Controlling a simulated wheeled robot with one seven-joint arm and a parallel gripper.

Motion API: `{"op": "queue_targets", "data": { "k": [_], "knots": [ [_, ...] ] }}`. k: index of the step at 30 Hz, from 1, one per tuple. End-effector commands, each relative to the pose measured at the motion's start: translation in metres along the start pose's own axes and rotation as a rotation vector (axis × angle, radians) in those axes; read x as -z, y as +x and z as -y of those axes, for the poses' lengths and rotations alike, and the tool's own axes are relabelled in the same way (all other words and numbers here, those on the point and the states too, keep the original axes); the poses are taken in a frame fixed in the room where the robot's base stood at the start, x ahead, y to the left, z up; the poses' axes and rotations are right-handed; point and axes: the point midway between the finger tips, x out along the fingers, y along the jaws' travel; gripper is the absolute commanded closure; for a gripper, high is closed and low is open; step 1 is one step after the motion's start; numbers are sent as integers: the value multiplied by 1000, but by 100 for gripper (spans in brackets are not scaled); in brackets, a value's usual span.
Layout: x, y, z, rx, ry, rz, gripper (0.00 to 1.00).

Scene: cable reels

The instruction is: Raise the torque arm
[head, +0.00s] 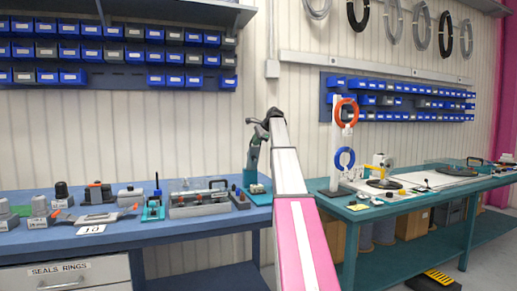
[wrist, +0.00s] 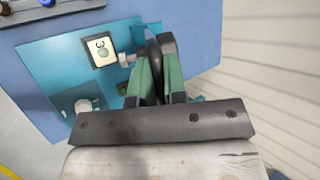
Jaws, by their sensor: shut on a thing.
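The torque arm (wrist: 152,46) shows in the wrist view as a dark, rounded piece between my fingers. My gripper (wrist: 155,62) is shut on it with its two green-grey fingers. The teal base plate (wrist: 60,62) lies below and to the left, with a small square label (wrist: 103,51) showing a dial-like sign. In the head view the teal base (head: 258,188) stands near the right end of the blue bench, and my gripper reaches down over it. The far end of the torque arm is hidden by my fingers and palm.
The blue bench (head: 150,240) carries a metal tray (head: 200,203), a small teal stand (head: 153,210) and several fittings to the left. A teal bench (head: 400,212) with orange and blue rings (head: 345,158) stands to the right. The ribbed wall is close behind.

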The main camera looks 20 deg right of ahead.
Motion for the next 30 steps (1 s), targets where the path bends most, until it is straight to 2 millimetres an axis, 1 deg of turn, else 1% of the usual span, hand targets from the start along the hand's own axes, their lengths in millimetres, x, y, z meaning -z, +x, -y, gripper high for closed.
{"op": "queue_targets", "data": {
  "k": [1,3,5,15,18,24,30],
  "knots": [
    [3,2,14,-32,13,0,100],
    [4,4,23,-77,32,1,100],
    [4,7,28,-76,32,1,100],
    [12,27,71,-73,30,1,100],
    [15,35,82,-72,30,1,100],
    [19,46,95,-73,30,1,100],
    [21,52,102,-73,29,1,100]
  ]
}}
